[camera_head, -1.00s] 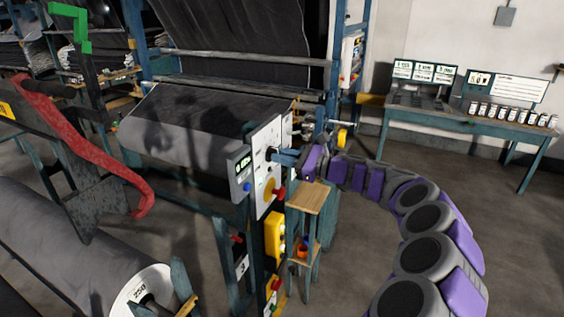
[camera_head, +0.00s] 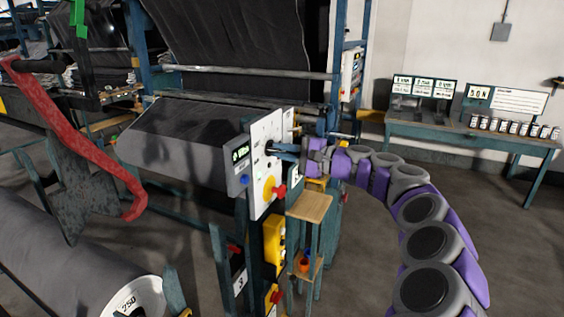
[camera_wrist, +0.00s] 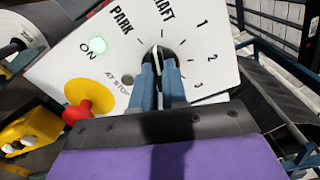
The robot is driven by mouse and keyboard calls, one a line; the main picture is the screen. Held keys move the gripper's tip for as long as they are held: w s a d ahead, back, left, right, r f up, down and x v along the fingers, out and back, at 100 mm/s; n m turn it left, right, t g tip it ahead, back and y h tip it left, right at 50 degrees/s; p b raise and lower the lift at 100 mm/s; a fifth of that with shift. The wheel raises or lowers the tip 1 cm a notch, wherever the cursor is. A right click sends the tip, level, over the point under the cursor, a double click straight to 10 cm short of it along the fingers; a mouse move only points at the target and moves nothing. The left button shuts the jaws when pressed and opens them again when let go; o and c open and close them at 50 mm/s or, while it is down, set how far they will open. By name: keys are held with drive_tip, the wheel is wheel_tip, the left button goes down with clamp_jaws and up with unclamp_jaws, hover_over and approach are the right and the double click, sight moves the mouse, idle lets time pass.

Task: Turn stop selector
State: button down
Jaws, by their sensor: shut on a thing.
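The stop selector (camera_wrist: 157,50) is a dark round knob on a white panel (camera_wrist: 215,65). Marks PARK, a partly hidden word ending in "AFT", 1, 2 and 3 run around it. My gripper (camera_wrist: 160,75) is shut on the knob, with a blue finger on each side. A green ON lamp (camera_wrist: 97,45) is lit; the AT STOP lamp (camera_wrist: 127,79) looks dark. In the head view my gripper (camera_head: 280,149) reaches the panel (camera_head: 266,135) from the right.
A yellow button (camera_wrist: 88,96) with a red knob (camera_wrist: 76,112) sits close to my gripper's left. A small wooden stand (camera_head: 310,207) is below my arm. A red lever (camera_head: 85,140) and grey rolls (camera_head: 60,250) lie left. A bench (camera_head: 480,135) stands right, with open floor before it.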

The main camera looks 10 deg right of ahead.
drive_tip(key=n+b, duration=0.1)
drive_tip(key=n, duration=0.1)
drive_tip(key=f+n+b, duration=0.1)
drive_tip(key=n+b, duration=0.1)
drive_tip(key=shift+b, duration=0.3)
drive_tip(key=shift+n+b, duration=0.6)
drive_tip(key=shift+n, duration=0.2)
drive_tip(key=shift+r, duration=0.1)
drive_tip(key=c, duration=1.2)
unclamp_jaws()
drive_tip(key=shift+d+r, duration=0.1)
drive_tip(key=shift+o, duration=0.2)
drive_tip(key=shift+d+r, duration=0.1)
